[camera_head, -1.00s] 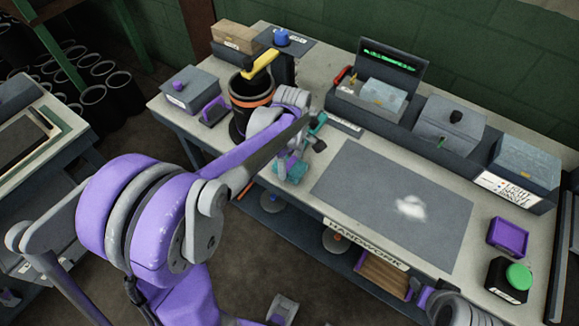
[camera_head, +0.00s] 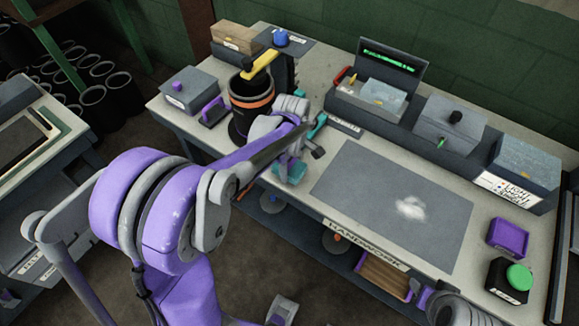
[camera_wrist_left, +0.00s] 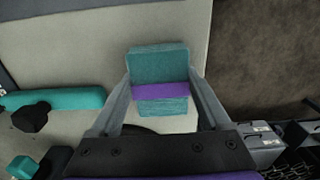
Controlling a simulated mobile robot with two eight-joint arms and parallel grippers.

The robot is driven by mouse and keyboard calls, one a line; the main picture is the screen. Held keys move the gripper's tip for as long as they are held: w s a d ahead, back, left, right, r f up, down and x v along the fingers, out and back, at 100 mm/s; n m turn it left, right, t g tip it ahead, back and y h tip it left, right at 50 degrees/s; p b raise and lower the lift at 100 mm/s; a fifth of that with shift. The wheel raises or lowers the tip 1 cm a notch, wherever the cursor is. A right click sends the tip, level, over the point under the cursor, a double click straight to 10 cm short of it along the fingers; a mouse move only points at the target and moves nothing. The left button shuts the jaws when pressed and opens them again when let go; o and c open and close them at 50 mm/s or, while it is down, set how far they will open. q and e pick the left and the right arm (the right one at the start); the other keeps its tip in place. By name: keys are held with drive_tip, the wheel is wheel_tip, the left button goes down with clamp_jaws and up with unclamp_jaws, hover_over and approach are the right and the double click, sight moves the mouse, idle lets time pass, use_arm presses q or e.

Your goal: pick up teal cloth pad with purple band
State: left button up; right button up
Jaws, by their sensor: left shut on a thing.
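The teal cloth pad (camera_head: 290,170) is near the front edge of the workbench, left of the grey mat, partly hidden by my left arm in the head view. In the left wrist view the teal pad (camera_wrist_left: 158,62) shows clearly, with a purple band (camera_wrist_left: 160,92) across it. My left gripper (camera_wrist_left: 164,88) is shut on the pad, one finger on each side at the band. In the head view the left gripper (camera_head: 283,152) is mostly covered by its own wrist. I cannot tell whether the pad touches the bench. My right gripper's fingers are not in view.
A black canister with an orange ring (camera_head: 250,102) stands close to my left wrist. A teal-handled tool (camera_head: 318,125) lies beside it; its teal handle (camera_wrist_left: 60,98) also shows in the wrist view. The grey mat (camera_head: 370,190) has a white patch and is otherwise clear.

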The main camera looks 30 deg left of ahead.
sight(292, 166)
use_arm(q)
drive_tip(key=shift+r, duration=0.1)
wheel_tip(292, 166, up, 10)
drive_tip(key=shift+f+p, duration=0.1)
drive_tip(key=shift+p, duration=0.3)
drive_tip(key=o, duration=0.7)
drive_tip(key=c, duration=0.5)
drive_tip(key=shift+c, duration=0.2)
drive_tip(key=shift+d, duration=0.1)
